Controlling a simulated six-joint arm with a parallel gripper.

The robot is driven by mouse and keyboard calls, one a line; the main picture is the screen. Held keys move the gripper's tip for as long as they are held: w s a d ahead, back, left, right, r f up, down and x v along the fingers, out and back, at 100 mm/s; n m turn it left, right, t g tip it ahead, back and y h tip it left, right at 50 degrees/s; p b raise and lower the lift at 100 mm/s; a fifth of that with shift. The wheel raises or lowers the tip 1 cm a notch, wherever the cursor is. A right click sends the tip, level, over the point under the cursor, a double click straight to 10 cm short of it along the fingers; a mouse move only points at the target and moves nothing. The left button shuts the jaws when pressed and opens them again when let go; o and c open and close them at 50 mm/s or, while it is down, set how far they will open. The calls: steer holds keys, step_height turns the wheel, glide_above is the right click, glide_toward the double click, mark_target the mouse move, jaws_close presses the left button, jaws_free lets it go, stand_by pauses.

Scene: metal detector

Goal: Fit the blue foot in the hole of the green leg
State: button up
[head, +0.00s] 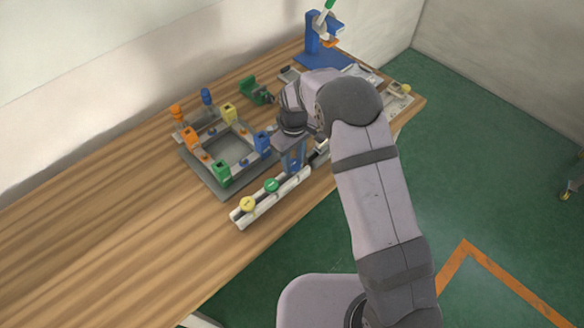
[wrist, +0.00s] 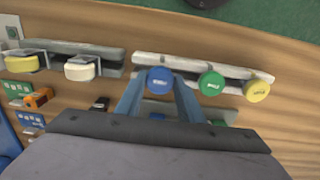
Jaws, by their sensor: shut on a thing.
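The blue foot (wrist: 159,80) is a round blue cap between my gripper's fingers in the wrist view, at the end of the white rail. My gripper (wrist: 158,92) is shut on it; the foot still appears to be at the rail, not clearly lifted. In the head view my gripper (head: 293,170) points down at the rail, and the foot cannot be made out there. A green block (head: 222,172), apparently the green leg, stands at the near corner of the grey frame, left of my gripper. Its hole cannot be made out.
The white rail (head: 237,216) also holds a yellow foot (head: 247,204) and a green foot (head: 272,185). The grey frame carries blue (head: 262,142), orange (head: 190,137) and yellow (head: 229,113) blocks. A green fixture (head: 257,90) and a blue stand (head: 322,52) are behind. The table's left is clear.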

mark_target(293, 164)
steer(key=shift+r+p, duration=0.95)
steer(key=shift+r, duration=0.6)
steer(key=s+a+r+n+p, duration=0.1)
steer(key=a+r+n+p, duration=0.2)
steer(key=a, duration=0.8)
steer(key=s+a+r+n+p, duration=0.1)
steer(key=a+r+n+p, duration=0.2)
steer(key=a+r, duration=0.4)
steer(key=a, duration=0.3)
steer(key=shift+s+a, duration=0.3)
steer(key=shift+a, duration=0.05)
steer(key=shift+f, duration=0.2)
steer(key=shift+f+b, duration=1.45)
steer(key=shift+f, duration=0.85)
steer(key=shift+f+b, duration=0.9)
steer(key=shift+f, duration=0.15)
steer(key=shift+m, duration=1.4)
